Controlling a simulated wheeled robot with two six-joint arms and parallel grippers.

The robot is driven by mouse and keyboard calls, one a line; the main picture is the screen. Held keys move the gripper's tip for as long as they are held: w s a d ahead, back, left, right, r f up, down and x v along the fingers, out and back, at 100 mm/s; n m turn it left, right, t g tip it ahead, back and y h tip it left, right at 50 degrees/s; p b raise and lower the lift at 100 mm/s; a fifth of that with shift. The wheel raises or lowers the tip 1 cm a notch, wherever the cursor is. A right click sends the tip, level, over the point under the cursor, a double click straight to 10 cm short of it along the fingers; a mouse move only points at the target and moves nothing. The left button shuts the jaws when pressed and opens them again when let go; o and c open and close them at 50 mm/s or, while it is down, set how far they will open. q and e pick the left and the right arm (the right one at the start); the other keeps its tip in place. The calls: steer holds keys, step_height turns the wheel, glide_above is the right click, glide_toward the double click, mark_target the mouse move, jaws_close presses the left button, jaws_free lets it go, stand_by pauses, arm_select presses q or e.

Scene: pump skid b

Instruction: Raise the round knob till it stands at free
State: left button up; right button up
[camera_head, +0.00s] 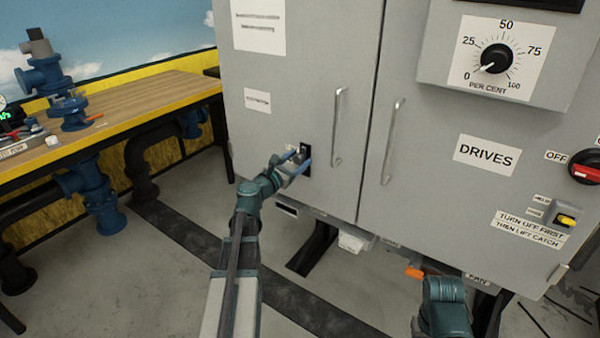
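A small dark fitting (306,161) is set low on the left door of the grey cabinet, with small pale marks beside it too small to read. My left gripper (296,162) is at this fitting, its two blue fingers apart and pointing at the door. The fingers hide most of the fitting, so I cannot make out a round knob there or tell whether they touch or grip one. No word "free" is readable.
The right door has a DRIVES label (486,154), a yellow catch (567,220) and a red switch (586,168). Above is a per cent dial (494,59) pointing near 0. Door handles (338,127) stick out. A workbench (150,98) stands at the left.

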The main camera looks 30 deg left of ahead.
arm_select(q)
steer(key=shift+o, duration=0.4)
steer(key=s, duration=0.9)
steer(key=shift+a, duration=0.35)
steer(key=shift+d, duration=0.1)
stand_by(0.6)
steer(key=s+d+f+m+g+h+p, duration=0.1)
steer(key=d+f+m+g+h+p, duration=0.2)
steer(key=d+m, duration=0.55)
steer(key=s+d+f+m+g+h+p, duration=0.1)
steer(key=s+d+f+m+g, duration=0.3)
steer(key=d, duration=0.8)
steer(key=w+d+f+m+g+h+p, duration=0.1)
steer(key=d+f+m+g+h, duration=0.1)
steer(key=d+m+g, duration=0.55)
steer(key=s+d+f+m+g+y+p, duration=0.1)
steer(key=s+d+m+g+y+p, duration=0.1)
steer(key=s+d+m+y, duration=0.2)
steer(key=s+d+f+m+g+y+p, duration=0.2)
steer(key=s+d+m+y, duration=0.2)
steer(key=s+m, duration=0.7)
steer(key=shift+d+m+y+p, duration=0.3)
steer(key=shift+d+m+p, duration=0.05)
steer(key=shift+d+m, duration=0.45)
